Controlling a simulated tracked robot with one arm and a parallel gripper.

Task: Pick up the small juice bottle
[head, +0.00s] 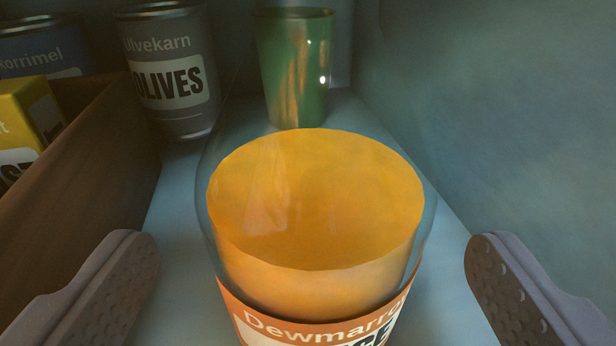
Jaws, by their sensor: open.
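The small juice bottle (316,215) stands upright in the middle of the head view, close to me. It is clear, with orange juice inside and an orange and white label reading "Dewmarro…" at the bottom edge of the picture. Its lower part is cut off by the frame. My gripper (312,285) is open, with one finger to the left of the bottle and one to the right. Both fingers are apart from it, with a gap on each side. The fingertips are at about the height of the label in the picture.
A green cup (296,70) stands behind the bottle. A grey olives can (170,110) is at the back left, beside a blue can (45,55). A brown box (95,165) holding a yellow package (30,115) lines the left. A bluish wall (500,110) closes the right side.

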